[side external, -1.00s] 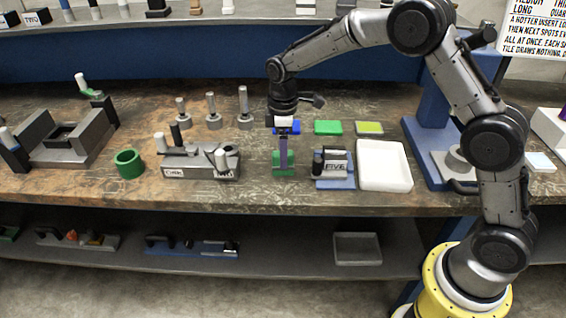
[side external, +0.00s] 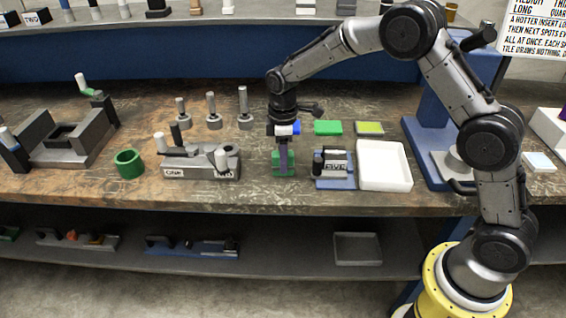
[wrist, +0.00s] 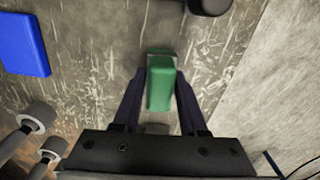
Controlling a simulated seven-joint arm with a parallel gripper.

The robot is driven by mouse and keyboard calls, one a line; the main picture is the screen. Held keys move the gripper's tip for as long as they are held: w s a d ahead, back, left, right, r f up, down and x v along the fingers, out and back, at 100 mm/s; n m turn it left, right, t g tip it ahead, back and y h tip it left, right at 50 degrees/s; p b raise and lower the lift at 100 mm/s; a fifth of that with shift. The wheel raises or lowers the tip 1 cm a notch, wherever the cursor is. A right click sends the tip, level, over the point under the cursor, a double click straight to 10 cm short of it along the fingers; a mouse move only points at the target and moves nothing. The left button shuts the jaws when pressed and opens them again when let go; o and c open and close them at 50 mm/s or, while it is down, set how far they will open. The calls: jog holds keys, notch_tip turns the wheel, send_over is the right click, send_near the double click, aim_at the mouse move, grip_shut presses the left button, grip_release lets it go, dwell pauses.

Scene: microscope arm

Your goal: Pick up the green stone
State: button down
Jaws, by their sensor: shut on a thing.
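The green stone (side external: 278,168) is a small green block near the front of the bench, between two grey devices. My gripper (side external: 283,160) points down over it, with its dark purple fingers at the block. In the wrist view the green stone (wrist: 161,85) lies between the two fingers of my gripper (wrist: 159,98), which are shut on it. The stone appears to be at bench level; I cannot tell whether it touches the surface.
A grey device with white knobs (side external: 200,163) stands to the left, and a smaller one on a blue base (side external: 333,170) to the right. Beyond it is a white tray (side external: 384,165). Blue (side external: 295,128) and green (side external: 327,128) tiles lie behind.

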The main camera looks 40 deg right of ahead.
jog(key=shift+r, duration=0.2)
jog(key=shift+w+r, duration=0.1)
jog(key=shift+r, duration=0.15)
jog(key=r, duration=0.1)
jog(key=s+r, duration=0.1)
jog(key=r, duration=0.1)
jog(key=shift+r, duration=0.25)
jog(key=s+d+r, duration=0.1)
jog(key=s+r, duration=0.7)
jog(key=s, duration=0.5)
jog(key=shift+r, duration=0.35)
jog(key=shift+d, duration=0.1)
